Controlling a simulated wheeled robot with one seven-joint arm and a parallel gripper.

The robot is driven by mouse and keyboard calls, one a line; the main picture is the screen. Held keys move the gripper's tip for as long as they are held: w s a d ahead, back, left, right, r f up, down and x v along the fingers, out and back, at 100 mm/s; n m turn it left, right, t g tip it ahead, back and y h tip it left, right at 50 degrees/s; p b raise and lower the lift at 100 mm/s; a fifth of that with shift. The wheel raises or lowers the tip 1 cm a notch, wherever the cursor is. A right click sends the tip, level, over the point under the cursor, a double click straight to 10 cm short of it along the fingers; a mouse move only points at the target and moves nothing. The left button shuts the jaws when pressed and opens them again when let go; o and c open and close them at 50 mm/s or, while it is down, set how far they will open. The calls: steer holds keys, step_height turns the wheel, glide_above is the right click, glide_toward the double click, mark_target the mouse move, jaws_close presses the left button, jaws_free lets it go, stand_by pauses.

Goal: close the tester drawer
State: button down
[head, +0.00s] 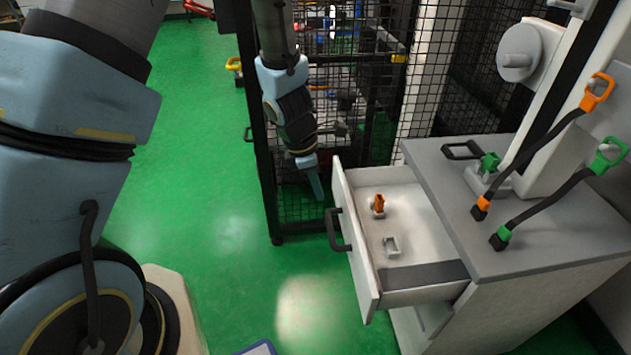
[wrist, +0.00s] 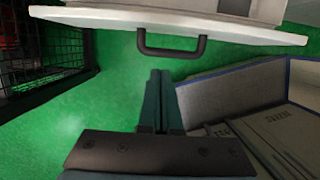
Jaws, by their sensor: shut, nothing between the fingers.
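The tester drawer (head: 392,284) is pulled open from the grey-topped cabinet in the head view. Its white front panel (head: 354,240) carries a dark handle (head: 337,230). Inside the drawer are an orange piece and a small metallic bracket. In the wrist view the drawer front (wrist: 100,17) crosses the top, with its handle (wrist: 172,46) hanging below it. My gripper (head: 317,193) is shut and empty, pointing down just outside the drawer front, left of the handle in the head view. In the wrist view my gripper (wrist: 159,80) sits just below the handle, seemingly apart from it.
A black mesh cage (head: 330,130) stands close behind my gripper. The cabinet top (head: 550,225) holds a tester with orange-handled and green-handled straps. In the wrist view an open bin (wrist: 240,88) with boxes lies at the right.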

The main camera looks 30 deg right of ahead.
steer(key=s+d+f+p, duration=0.1)
steer(key=s+d+f, duration=0.1)
steer(key=d+f, duration=0.2)
steer(key=shift+d+f, duration=0.2)
steer(key=shift+d, duration=0.25)
